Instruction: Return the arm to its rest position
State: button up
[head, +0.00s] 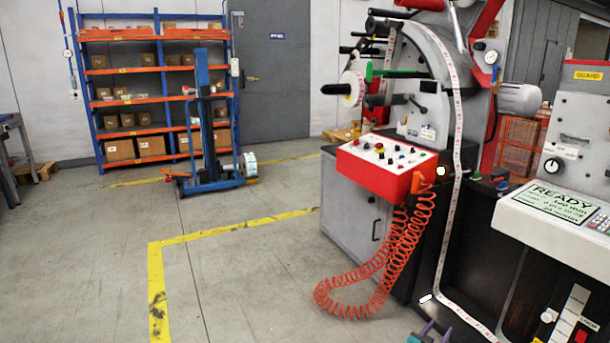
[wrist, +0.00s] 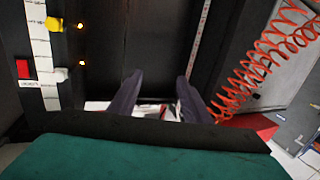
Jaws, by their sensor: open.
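My gripper (wrist: 158,78) shows in the wrist view with its two dark fingers spread apart. Nothing is held between the fingertips. A dark machine panel lies beyond them. In the head view only the purple and green tips of my gripper (head: 437,332) show at the bottom edge, low in front of the label machine's dark lower front (head: 480,235). The rest of the arm is out of the head view.
An orange coiled hose (head: 390,262) hangs left of my gripper in the head view and right of the fingers in the wrist view (wrist: 258,65). A white label strip (head: 452,215) runs down the machine. A blue lifter (head: 205,120) stands farther back. The left floor is mostly clear.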

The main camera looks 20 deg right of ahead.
jog(key=w+a+n+t+y+p, duration=0.25)
jog(key=w+a, duration=0.45)
jog(key=a, duration=0.5)
jog(key=w+a+n+t+y+p, duration=0.2)
jog(key=w+a+n+y+p, duration=0.3)
jog(key=a, duration=0.8)
jog(key=a+f+n+g+y+p, duration=0.15)
jog(key=a+n+y+p, duration=0.45)
jog(key=a, duration=1.8)
jog(key=s+a+f+g+y+p, duration=0.1)
jog(key=s+a+f+g+y, duration=0.15)
jog(key=s+a, duration=0.55)
jog(key=s+a+f+g+y+p, duration=0.1)
jog(key=s+a+g, duration=0.2)
jog(key=s+a, duration=0.45)
jog(key=s+r+g, duration=0.2)
jog(key=s+g, duration=0.2)
jog(key=s, duration=0.7)
jog(key=s+d+r+g, duration=0.1)
jog(key=s+g, duration=0.4)
jog(key=s, duration=0.6)
jog(key=shift+s+d+r+h, duration=0.2)
jog(key=shift+s+r+h, duration=0.1)
jog(key=shift+s+r, duration=0.15)
